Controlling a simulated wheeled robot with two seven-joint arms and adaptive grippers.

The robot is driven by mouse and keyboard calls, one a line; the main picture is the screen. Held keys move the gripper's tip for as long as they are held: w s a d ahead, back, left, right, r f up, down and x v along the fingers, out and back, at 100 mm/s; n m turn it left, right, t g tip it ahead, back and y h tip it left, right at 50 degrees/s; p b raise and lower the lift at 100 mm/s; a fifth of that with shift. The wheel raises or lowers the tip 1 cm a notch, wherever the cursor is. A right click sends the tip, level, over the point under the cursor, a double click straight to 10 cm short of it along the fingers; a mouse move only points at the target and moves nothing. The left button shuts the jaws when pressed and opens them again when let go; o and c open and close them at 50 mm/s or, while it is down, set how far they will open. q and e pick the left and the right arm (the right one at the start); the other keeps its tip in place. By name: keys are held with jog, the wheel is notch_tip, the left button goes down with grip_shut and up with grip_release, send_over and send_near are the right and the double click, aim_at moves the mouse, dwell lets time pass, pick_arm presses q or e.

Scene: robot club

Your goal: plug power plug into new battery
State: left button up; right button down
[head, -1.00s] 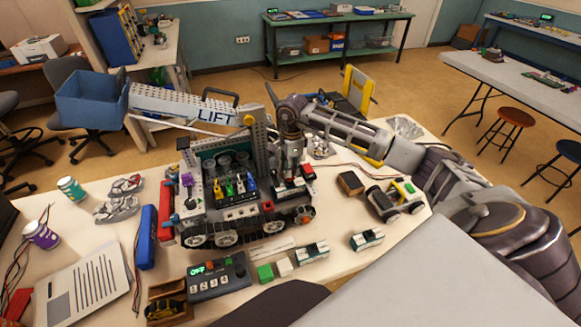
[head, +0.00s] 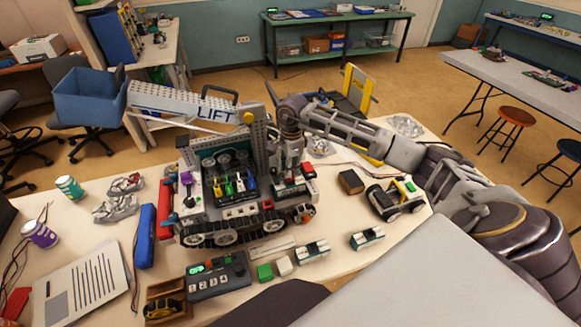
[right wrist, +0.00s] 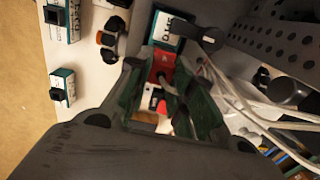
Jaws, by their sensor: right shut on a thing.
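My right gripper (head: 290,172) points down over the right end of the tracked lift vehicle's deck. In the right wrist view its green-padded fingers (right wrist: 165,92) are shut on a red power plug (right wrist: 162,62) with a grey cable behind it. The plug is close to a dark green block with a white label (right wrist: 172,28), which looks like the battery. In the head view that block (head: 290,190) sits on the deck below the gripper. I cannot tell whether the plug touches it or is seated. The fingers hide part of the plug. My left gripper is not in view.
The lift's perforated mast (head: 256,140) stands close left of the gripper; cables (right wrist: 240,112) run beside it in the wrist view. Small green-white blocks (head: 367,239) and a wheeled car (head: 396,203) lie on the table (head: 345,270). A switch box (head: 218,277) stands in front.

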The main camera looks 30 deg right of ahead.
jog(key=shift+s+f+b, duration=0.1)
jog(key=shift+f+b, duration=0.6)
jog(key=shift+b, duration=0.2)
dwell(2.7)
jog(key=c, duration=1.2)
grip_release()
jog(key=shift+o, duration=0.2)
jog(key=shift+r, duration=0.2)
jog(key=shift+r+p, duration=1.4)
jog(key=shift+r, duration=1.5)
